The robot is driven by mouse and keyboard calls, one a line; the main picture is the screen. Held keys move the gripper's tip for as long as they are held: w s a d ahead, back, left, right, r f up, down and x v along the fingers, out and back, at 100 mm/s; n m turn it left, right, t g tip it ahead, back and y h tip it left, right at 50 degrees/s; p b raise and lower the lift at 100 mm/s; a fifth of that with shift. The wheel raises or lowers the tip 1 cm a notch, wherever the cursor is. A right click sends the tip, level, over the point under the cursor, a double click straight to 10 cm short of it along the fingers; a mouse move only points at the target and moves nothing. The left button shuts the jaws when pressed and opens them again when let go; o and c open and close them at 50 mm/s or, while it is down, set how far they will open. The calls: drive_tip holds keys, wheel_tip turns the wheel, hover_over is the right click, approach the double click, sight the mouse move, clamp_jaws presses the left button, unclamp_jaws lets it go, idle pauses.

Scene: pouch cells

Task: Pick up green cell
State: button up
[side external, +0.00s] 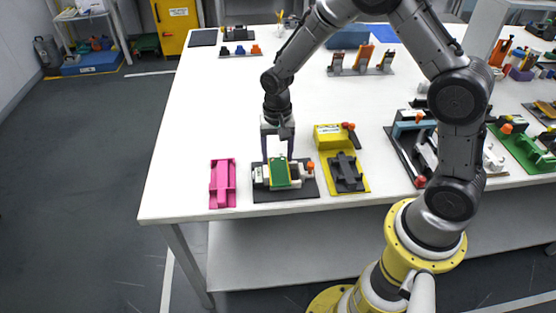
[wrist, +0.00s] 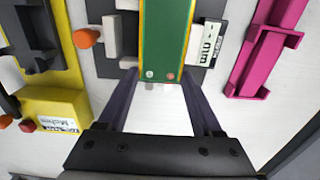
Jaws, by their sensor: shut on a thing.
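The green cell (side external: 280,173) is a flat green rectangle with a thin yellow edge, at the black-based fixture (side external: 309,187) near the table's front edge. In the wrist view the green cell (wrist: 166,38) runs up out of the frame, with two small round marks at its near end. My gripper (side external: 278,155) points down at the cell. In the wrist view my gripper (wrist: 160,78) has its two dark fingers on either side of the cell's near end, shut on it. I cannot tell whether the cell touches the fixture beneath.
A pink holder (side external: 223,184) stands left of the fixture, and a yellow fixture with a black cradle (side external: 346,172) stands close on the right. More fixtures (side external: 409,143) lie further right. The table (side external: 190,120) is clear behind and to the left.

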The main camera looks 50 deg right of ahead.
sight(279, 159)
drive_tip(key=shift+r, duration=0.65)
drive_tip(key=r, duration=0.2)
drive_tip(key=shift+s+r, duration=0.2)
drive_tip(key=shift+r, duration=0.2)
drive_tip(key=s+r, duration=0.9)
drive_tip(key=s, duration=0.4)
drive_tip(key=d+f, duration=0.2)
drive_tip(key=d, duration=0.4)
drive_tip(key=d+f, duration=0.3)
drive_tip(key=d, duration=0.3)
drive_tip(key=shift+w+d+f, duration=0.2)
drive_tip(key=shift+d+f, duration=0.05)
drive_tip(key=shift+f, duration=0.05)
drive_tip(key=shift+f, duration=0.1)
